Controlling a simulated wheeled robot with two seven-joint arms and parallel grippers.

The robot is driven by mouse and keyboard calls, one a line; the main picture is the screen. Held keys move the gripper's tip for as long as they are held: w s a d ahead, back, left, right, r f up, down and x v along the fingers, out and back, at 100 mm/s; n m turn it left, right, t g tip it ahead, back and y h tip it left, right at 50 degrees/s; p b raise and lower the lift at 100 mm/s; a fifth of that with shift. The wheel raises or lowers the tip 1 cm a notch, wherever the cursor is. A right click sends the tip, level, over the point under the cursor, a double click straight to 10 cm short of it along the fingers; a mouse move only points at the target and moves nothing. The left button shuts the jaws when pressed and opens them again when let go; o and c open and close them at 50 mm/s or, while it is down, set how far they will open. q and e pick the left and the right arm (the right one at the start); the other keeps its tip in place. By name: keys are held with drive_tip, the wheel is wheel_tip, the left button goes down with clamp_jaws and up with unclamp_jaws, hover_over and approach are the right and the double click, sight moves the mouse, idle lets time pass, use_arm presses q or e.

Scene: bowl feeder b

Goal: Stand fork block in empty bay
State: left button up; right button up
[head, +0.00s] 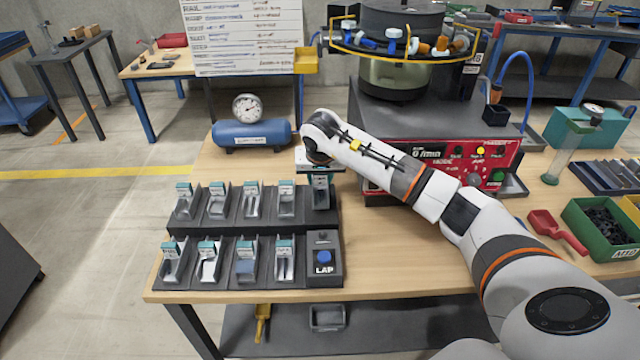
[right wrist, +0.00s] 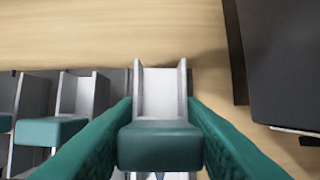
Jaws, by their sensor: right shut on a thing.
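The fork block (head: 321,196), grey with a teal top, is upright at the right-end bay of the rear dark rack (head: 205,217). My right gripper (head: 320,172) is above that bay and shut on the block. In the right wrist view, the teal fingers (right wrist: 160,135) close on both sides of the block's teal top (right wrist: 160,148), with its grey upright walls (right wrist: 160,92) beyond. I cannot tell whether its foot rests on the bay floor. My left gripper is not in view.
Several similar blocks (head: 252,200) stand left in the rear rack. The front rack (head: 225,282) holds more, beside a LAP button box (head: 323,260). A blue tank with gauge (head: 250,133) is behind; the red-panelled feeder (head: 440,165) is right. Bare wood (head: 400,260) lies right of the racks.

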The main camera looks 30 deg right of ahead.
sight(321, 194)
drive_tip(key=shift+f, duration=1.25)
drive_tip(key=shift+f, duration=0.15)
drive_tip(key=o, duration=1.1)
drive_tip(key=shift+o, duration=0.2)
drive_tip(key=shift+r, duration=0.5)
drive_tip(key=v, duration=1.1)
drive_tip(key=shift+s+a+r, duration=0.1)
drive_tip(key=shift+r, duration=0.05)
